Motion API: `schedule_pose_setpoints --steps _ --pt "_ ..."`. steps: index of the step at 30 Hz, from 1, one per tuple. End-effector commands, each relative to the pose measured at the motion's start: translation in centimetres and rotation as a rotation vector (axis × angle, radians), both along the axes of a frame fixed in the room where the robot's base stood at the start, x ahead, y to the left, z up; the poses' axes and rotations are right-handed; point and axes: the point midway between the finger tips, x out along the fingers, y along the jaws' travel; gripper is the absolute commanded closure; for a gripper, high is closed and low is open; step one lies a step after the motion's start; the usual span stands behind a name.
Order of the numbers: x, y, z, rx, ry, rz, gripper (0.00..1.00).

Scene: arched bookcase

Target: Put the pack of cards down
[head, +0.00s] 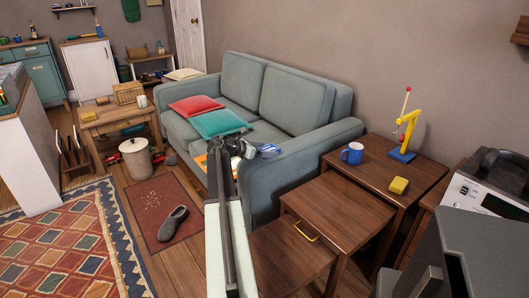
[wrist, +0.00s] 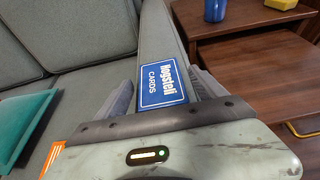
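The pack of cards (wrist: 163,86) is blue with a white border and white lettering. It sits between the two fingers of my gripper (wrist: 165,92), which look closed on its sides. In the head view my gripper (head: 243,147) is over the near end of the sofa, by its right armrest, with the blue pack (head: 268,149) showing at its tip. The wrist view shows the grey armrest (wrist: 158,35) behind the pack. The gap between pack and armrest cannot be judged.
The sofa (head: 285,95) carries a red cushion (head: 196,106) and a teal cushion (head: 219,123). Right of it are wooden nesting tables (head: 340,210); the rear one holds a blue mug (head: 352,153), a yellow sponge (head: 398,185) and a yellow-blue toy (head: 407,135). The middle tabletop is clear.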

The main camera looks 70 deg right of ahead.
Motion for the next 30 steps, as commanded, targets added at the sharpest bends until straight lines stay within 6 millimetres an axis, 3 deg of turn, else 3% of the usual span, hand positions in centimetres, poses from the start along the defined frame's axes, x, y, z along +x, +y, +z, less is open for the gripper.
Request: schedule_pose_setpoints --steps 9,21,30 --pt "0.1 0.2 0.7 0.000 0.000 0.000 0.20" --pt "4.5 7.3 4.4 -0.001 0.001 0.001 0.20" --pt "5.8 9.3 5.0 0.000 0.000 -0.002 0.20"
